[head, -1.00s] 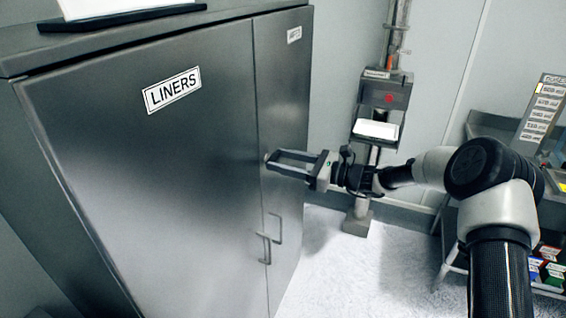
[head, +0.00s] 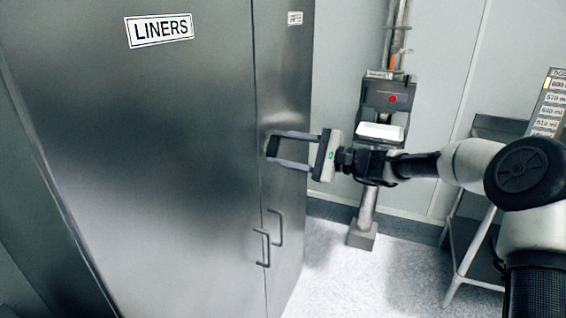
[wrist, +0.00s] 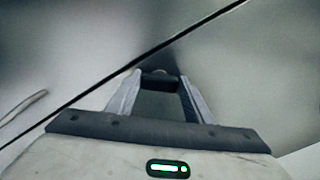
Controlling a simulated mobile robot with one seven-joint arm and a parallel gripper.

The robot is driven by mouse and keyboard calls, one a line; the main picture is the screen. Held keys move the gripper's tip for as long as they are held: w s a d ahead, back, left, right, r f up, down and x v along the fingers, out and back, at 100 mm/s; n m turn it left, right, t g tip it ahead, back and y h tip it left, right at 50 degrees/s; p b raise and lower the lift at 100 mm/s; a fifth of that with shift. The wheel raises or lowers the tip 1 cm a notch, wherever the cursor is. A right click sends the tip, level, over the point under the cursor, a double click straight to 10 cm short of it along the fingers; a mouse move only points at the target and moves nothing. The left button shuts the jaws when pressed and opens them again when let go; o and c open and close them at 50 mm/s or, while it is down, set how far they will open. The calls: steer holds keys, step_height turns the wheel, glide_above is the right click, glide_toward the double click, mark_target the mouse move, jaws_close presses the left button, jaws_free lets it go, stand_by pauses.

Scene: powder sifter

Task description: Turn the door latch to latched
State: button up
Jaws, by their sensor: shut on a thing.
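A tall dark metal cabinet (head: 170,150) has two doors that meet at a vertical seam. My gripper (head: 273,148) reaches in from the right to the narrow right door, just beside the seam. Its fingertips are at the door latch, which they largely hide. In the wrist view my gripper (wrist: 160,82) has its fingers closed in around a dark piece, and a small light bit of the latch (wrist: 160,72) shows just beyond the tips. I cannot tell which way the latch is turned. The doors look closed.
Two bar handles (head: 263,247) stick out from the doors below my gripper. The left door has a LINERS label (head: 159,30). A grey post-mounted unit (head: 384,100) stands behind my arm. A shelf rack (head: 478,190) is at the right. The floor between is clear.

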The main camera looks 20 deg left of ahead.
steer(key=n+b, duration=0.2)
steer(key=b, duration=0.1)
steer(key=f+n+b, duration=0.1)
steer(key=n+b, duration=0.2)
steer(key=b, duration=0.1)
steer(key=n+b, duration=0.2)
steer(key=b, duration=0.1)
steer(key=shift+r+n, duration=0.2)
steer(key=shift+n, duration=0.1)
steer(key=shift+r, duration=0.1)
steer(key=o, duration=1.1)
steer(key=shift+c, duration=0.2)
steer(key=s+d+p, duration=0.1)
steer(key=d+p, duration=0.1)
steer(key=d, duration=1.5)
steer(key=shift+s+d, duration=0.2)
